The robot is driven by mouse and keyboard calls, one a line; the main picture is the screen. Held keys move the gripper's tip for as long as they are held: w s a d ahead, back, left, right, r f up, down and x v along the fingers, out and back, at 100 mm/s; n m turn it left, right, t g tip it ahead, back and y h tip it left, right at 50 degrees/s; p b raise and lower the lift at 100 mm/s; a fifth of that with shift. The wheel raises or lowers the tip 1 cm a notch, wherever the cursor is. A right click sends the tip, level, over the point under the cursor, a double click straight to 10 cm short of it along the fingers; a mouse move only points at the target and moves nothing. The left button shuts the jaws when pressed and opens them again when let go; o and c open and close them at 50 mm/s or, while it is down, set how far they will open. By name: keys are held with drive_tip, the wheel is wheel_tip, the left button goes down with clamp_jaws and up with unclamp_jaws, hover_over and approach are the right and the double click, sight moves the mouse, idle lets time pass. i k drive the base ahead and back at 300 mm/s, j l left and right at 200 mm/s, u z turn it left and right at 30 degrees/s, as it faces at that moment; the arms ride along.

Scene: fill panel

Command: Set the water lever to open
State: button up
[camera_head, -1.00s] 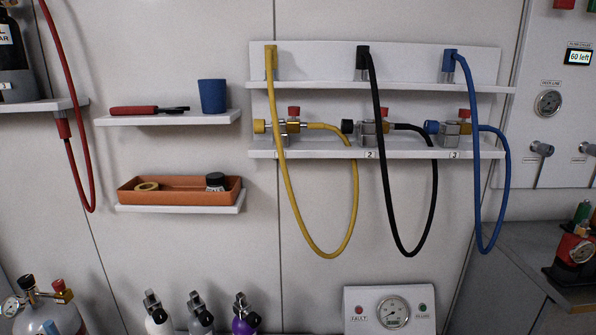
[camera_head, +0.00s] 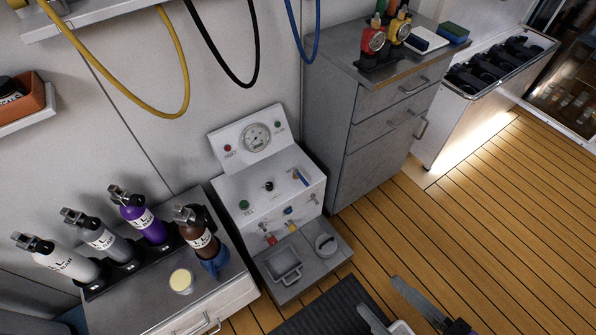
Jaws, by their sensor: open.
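A white machine (camera_head: 228,190) with a gauge on its sloped back panel stands low against the wall. My gripper (camera_head: 380,296) is at the bottom right, over the floor and dark mat. It is open and empty, well apart from the machine and lever.
A grey cabinet (camera_head: 335,130) stands close to the machine's right. Several bottles, including a purple one (camera_head: 138,216), stand on a counter to its left. A grey tray (camera_head: 283,265) lies at its foot. Hoses hang above. The wooden floor (camera_head: 450,235) at right is clear.

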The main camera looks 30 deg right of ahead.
sight(296, 173)
drive_tip(key=i+j, duration=0.1)
drive_tip(key=i, duration=0.75)
drive_tip(key=j+z, duration=0.05)
